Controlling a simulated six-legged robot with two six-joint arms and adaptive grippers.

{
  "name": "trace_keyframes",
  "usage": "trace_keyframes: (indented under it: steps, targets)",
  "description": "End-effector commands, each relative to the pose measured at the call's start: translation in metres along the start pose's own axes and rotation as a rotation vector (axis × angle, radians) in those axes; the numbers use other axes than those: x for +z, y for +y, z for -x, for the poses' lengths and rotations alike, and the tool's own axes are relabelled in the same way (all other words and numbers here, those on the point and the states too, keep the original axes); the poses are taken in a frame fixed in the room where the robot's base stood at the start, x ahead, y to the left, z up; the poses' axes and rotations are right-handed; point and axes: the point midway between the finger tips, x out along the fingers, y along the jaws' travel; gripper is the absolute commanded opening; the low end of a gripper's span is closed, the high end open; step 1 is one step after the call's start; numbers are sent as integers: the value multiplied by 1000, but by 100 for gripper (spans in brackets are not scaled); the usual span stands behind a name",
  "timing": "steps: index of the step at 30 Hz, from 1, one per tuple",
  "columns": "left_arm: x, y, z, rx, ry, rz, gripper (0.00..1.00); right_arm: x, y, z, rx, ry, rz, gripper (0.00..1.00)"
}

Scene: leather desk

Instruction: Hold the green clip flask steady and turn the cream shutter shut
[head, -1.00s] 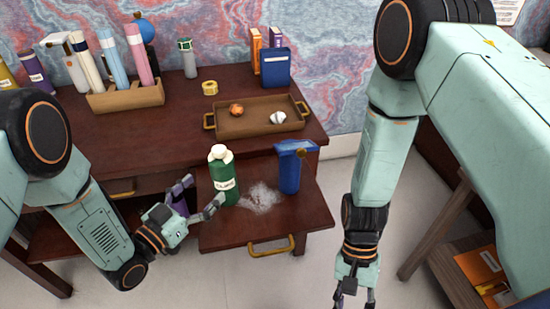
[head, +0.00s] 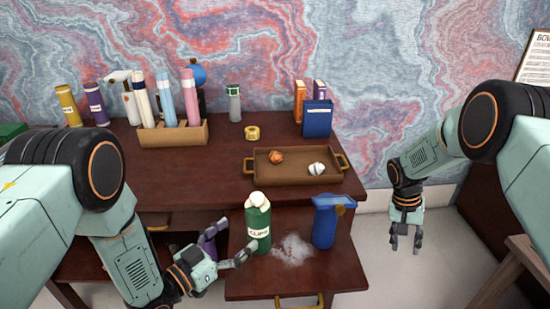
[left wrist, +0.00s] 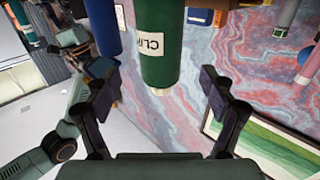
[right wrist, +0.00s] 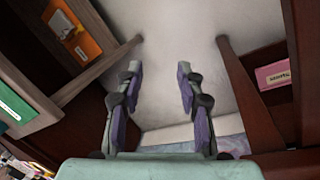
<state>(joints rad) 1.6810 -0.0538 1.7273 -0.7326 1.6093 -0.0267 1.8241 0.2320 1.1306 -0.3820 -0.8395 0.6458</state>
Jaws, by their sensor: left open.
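The green clip flask (head: 258,230) stands upright on the pulled-out lower surface, with the cream shutter (head: 257,200) on its top. My left gripper (head: 238,242) is open beside the flask, at its left in the head view. In the left wrist view the flask (left wrist: 158,45) shows beyond and between the spread fingers (left wrist: 158,82), with a small cream part (left wrist: 160,92) at its end; I cannot tell contact. My right gripper (head: 405,246) is open and empty, hanging right of the desk; its spread fingers (right wrist: 158,68) show over the floor.
A blue container (head: 324,228) stands right of the flask, with a pale patch (head: 293,248) between them. A brown tray (head: 262,180) with two small objects sits on the desk. A wooden rack (head: 172,136) of tubes stands at the back left.

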Motion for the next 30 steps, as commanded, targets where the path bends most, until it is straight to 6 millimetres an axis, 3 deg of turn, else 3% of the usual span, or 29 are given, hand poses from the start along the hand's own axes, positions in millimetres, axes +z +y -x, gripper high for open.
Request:
trace_keyframes:
  steps: [3, 9, 12, 15, 20, 26, 30]
  targets:
    - [0, 0, 0, 0, 0, 0, 83, -60, 10, 8, 2, 180, 51, 38]
    - [0, 0, 0, 0, 0, 0, 83, -146, 23, 41, 16, 458, 132, 38]
    - [0, 0, 0, 0, 0, 0, 83, -177, 21, 68, 10, 573, 142, 38]
    - [0, 0, 0, 0, 0, 0, 83, -193, 5, 103, -35, 642, 94, 38]
    - [0, 0, 0, 0, 0, 0, 83, -170, -42, 147, -167, 582, -89, 38]
    - [0, 0, 0, 0, 0, 0, 83, -107, -104, 187, -307, 376, -328, 38]
    - [0, 0, 0, 0, 0, 0, 83, -54, -143, 214, -369, 203, -471, 38]
